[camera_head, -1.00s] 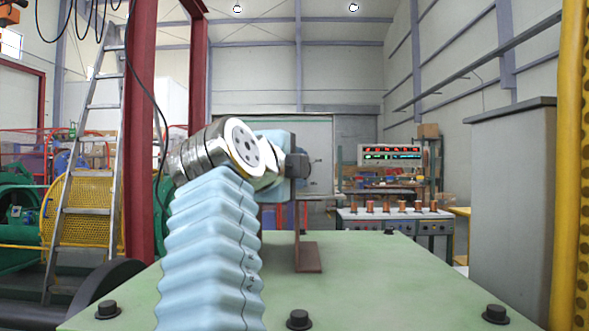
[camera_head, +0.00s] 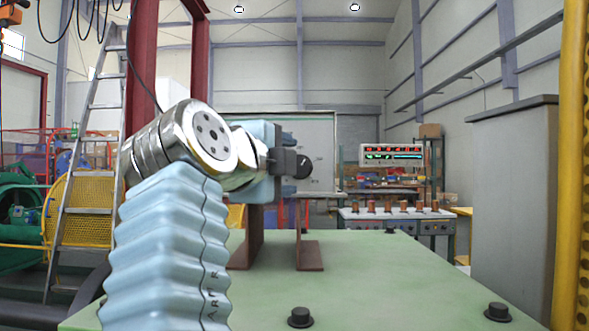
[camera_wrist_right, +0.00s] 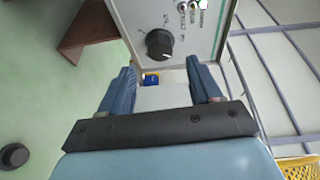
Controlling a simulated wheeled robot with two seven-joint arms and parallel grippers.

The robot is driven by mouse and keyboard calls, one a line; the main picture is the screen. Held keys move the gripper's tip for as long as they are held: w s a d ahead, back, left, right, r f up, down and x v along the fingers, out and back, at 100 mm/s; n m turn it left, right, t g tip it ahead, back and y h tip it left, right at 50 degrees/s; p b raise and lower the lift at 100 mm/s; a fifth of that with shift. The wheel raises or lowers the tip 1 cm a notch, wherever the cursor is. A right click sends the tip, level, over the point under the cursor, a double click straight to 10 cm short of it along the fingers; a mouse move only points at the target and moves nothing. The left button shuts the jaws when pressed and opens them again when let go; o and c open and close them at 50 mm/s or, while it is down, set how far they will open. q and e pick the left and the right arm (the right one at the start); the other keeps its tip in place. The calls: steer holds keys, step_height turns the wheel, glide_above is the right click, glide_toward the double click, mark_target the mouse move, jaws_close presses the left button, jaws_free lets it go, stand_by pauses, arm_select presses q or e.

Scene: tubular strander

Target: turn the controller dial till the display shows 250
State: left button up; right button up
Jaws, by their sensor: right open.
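The controller is a pale panel (camera_head: 321,140) on brown legs (camera_head: 309,255), standing on a green surface. Its black round dial (camera_head: 304,166) has a white pointer mark and also shows in the right wrist view (camera_wrist_right: 159,43). My right gripper (camera_head: 290,163) is close to the dial, partly hidden behind its own wrist in the head view. In the right wrist view, its two blue fingers (camera_wrist_right: 160,75) are apart with nothing between them, and the dial lies beyond the tips. A red and green display (camera_head: 390,154) is at right; its digits are too small to read. My left gripper is not in view.
The green surface (camera_head: 370,280) has black bolt heads (camera_head: 300,317) and is otherwise clear to the right. A grey cabinet (camera_head: 512,200) and a yellow post (camera_head: 569,180) stand at right. A ladder (camera_head: 85,180) and red column are at left.

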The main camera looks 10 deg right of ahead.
steer(key=v, duration=0.8)
steer(key=shift+s, duration=0.2)
steer(key=shift+a, duration=0.15)
